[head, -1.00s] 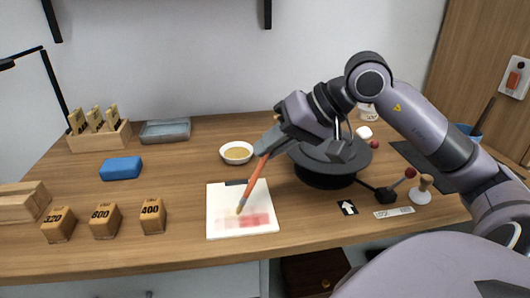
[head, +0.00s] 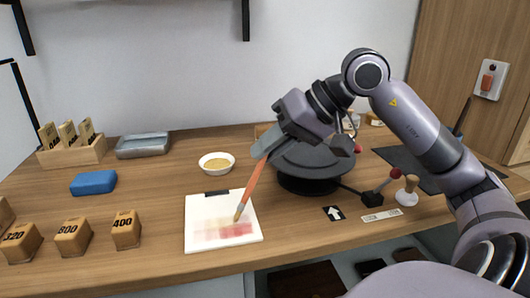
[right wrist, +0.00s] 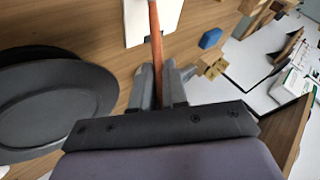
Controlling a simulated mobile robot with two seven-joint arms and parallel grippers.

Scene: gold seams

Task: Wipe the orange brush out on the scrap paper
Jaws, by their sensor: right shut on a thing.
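The orange brush (head: 252,184) is held tilted in my right gripper (head: 264,146), with its bristle tip down at the scrap paper (head: 208,240). The tip appears to touch the paper, at the red smear; I cannot tell the exact contact. The paper is a white pad with a dark clip at its top edge and pink to red smears across its middle. In the right wrist view the brush (right wrist: 155,45) runs up from between the fingers (right wrist: 160,85), with the pad (right wrist: 140,32) beyond. My left gripper is out of view.
A dark round turntable (head: 310,170) stands right of the brush, under my arm. A bowl of yellowish stuff (head: 217,162) is behind the paper. A blue block (head: 93,183) and several numbered wooden blocks (head: 73,238) are at left. A lever (head: 380,190) is at right.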

